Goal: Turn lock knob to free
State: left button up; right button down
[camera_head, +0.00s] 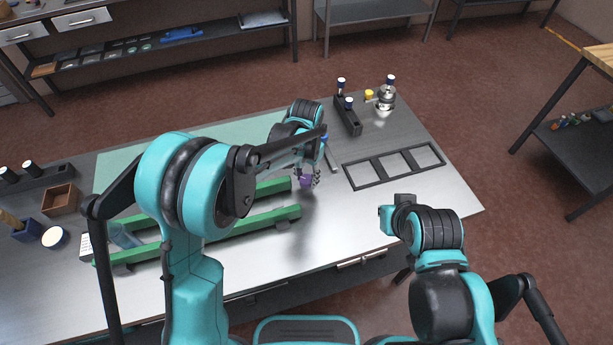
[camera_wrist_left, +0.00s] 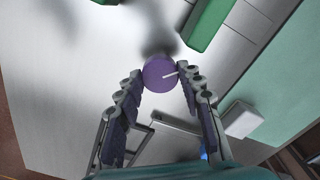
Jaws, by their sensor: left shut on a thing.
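A round purple knob (camera_wrist_left: 159,73) with a white pointer line sits between the fingertips of my left gripper (camera_wrist_left: 160,78) in the left wrist view. The line runs from its middle toward the picture's right, tilted slightly up. The fingers touch the knob on both sides. In the head view the purple knob (camera_head: 306,182) shows small under my left gripper (camera_head: 307,178), by the right end of the green rails. What the knob is mounted on is hidden. My right arm is at the lower right, away from the knob; its fingers cannot be made out.
Two green rails (camera_head: 262,222) lie along the metal bench on the left. A dark three-window frame (camera_head: 394,165) lies to the right. The bench's front right is clear.

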aim_at(306, 179)
pick_arm(q)
jog(key=n, duration=0.4)
jog(key=shift+n+b, duration=0.3)
jog(key=shift+n, duration=1.9)
jog(key=o, duration=1.2)
jog(key=shift+c, duration=0.2)
jog(key=shift+r, duration=4)
